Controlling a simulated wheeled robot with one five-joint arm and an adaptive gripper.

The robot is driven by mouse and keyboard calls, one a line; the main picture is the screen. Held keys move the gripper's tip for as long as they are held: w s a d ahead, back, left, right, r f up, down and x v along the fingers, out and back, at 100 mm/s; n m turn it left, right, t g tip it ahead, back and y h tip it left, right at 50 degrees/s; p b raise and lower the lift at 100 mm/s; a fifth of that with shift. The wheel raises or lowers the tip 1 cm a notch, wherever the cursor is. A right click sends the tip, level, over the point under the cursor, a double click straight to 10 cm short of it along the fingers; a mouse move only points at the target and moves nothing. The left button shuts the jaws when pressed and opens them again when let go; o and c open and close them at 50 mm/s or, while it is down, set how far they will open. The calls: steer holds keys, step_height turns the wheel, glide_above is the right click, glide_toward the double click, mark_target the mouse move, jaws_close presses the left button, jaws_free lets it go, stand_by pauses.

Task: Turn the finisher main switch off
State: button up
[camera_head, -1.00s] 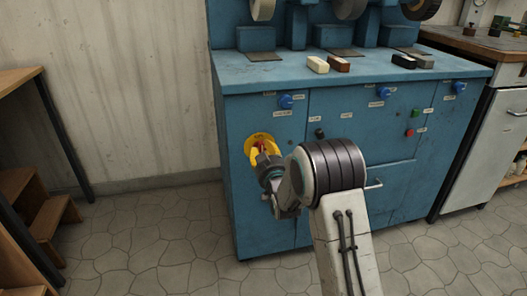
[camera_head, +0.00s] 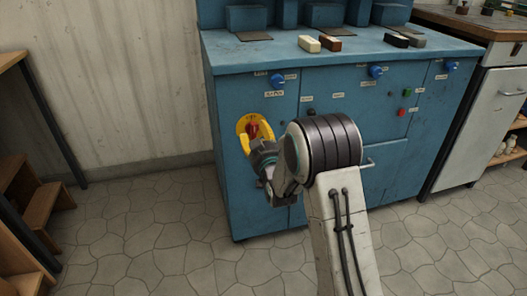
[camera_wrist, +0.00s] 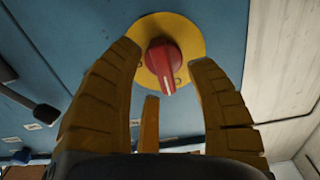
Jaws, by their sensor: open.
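The main switch is a red rotary knob (camera_wrist: 162,64) on a round yellow plate (camera_wrist: 176,25) on the blue front panel. In the wrist view the knob's white pointer mark is at its lower end. In the head view the red knob (camera_head: 253,130) shows on its yellow plate (camera_head: 255,117) at the finisher's left front. My gripper (camera_wrist: 165,62) is open, with its yellow fingers on either side of the knob. I see gaps between the fingers and the knob; I cannot tell how deep the fingertips reach. In the head view my gripper (camera_head: 256,143) partly covers the plate.
The blue finisher (camera_head: 340,170) has blue knobs (camera_head: 277,82), a green button (camera_head: 407,93) and a red button (camera_head: 402,112). A bar handle (camera_head: 369,163) sticks out at right. A black knob (camera_wrist: 46,113) is left in the wrist view. Wooden steps (camera_head: 40,205) stand left.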

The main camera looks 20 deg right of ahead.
steer(key=s, duration=0.9)
steer(key=shift+s, duration=0.2)
steer(key=shift+a, duration=0.1)
steer(key=s+r+g+p, duration=0.3)
steer(key=s+r+p, duration=0.2)
steer(key=r+p, duration=0.6)
steer(key=s+r+g+p, duration=0.4)
steer(key=r+p, duration=0.6)
steer(key=p, duration=0.1)
steer(key=s+r+g+p, duration=0.7)
steer(key=s+r+p, duration=1.3)
steer(key=s, duration=0.4)
steer(key=shift+s+g, duration=0.2)
steer(key=shift+g, duration=0.1)
steer(key=shift+r, duration=0.1)
